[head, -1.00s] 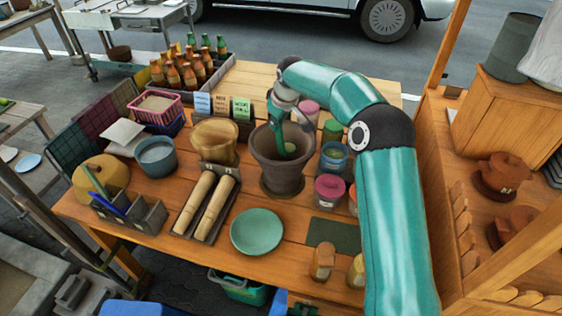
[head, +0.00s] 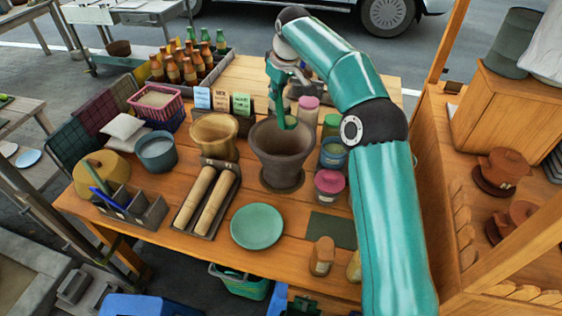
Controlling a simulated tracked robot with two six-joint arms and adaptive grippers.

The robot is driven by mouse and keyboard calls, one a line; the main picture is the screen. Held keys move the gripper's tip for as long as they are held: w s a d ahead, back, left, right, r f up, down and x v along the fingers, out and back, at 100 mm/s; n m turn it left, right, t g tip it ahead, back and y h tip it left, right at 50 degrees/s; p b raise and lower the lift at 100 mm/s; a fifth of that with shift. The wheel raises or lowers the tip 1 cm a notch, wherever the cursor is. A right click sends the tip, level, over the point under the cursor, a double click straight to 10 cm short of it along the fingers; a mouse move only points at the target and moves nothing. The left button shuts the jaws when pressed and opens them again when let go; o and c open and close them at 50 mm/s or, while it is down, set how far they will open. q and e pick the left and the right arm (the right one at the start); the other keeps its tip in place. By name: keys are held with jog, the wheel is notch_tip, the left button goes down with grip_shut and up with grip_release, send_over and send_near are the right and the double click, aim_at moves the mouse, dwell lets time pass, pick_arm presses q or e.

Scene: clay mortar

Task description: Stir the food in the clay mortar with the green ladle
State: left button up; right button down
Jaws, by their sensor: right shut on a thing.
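The clay mortar (head: 281,168) is a brown, wide-rimmed pot standing on the wooden table, right of its middle. My right gripper (head: 282,76) is above the mortar's far side, shut on the green ladle (head: 281,108). The ladle hangs roughly upright, with its lower end at the far rim of the mortar. I cannot tell whether its tip is just above the opening or slightly inside. The food in the mortar is not clearly visible. My left gripper is not in view.
Jars (head: 330,186) stand close on the mortar's right. A wooden pot (head: 214,137) and two rolling pins (head: 212,208) are on its left. A green plate (head: 257,227) lies in front. Bottles (head: 188,66) stand at the back left.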

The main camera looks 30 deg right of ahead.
dwell(0.3)
jog(key=s+f+m+t+y+b, duration=0.1)
jog(key=s+f+t+b, duration=0.7)
jog(key=b, duration=4.3)
jog(key=shift+s+d+f+t+y, duration=0.15)
jog(key=shift+s+d+t+y, duration=0.2)
jog(key=shift+s+t, duration=2.05)
jog(key=shift+w+a+t, duration=0.1)
jog(key=shift+w+t, duration=0.3)
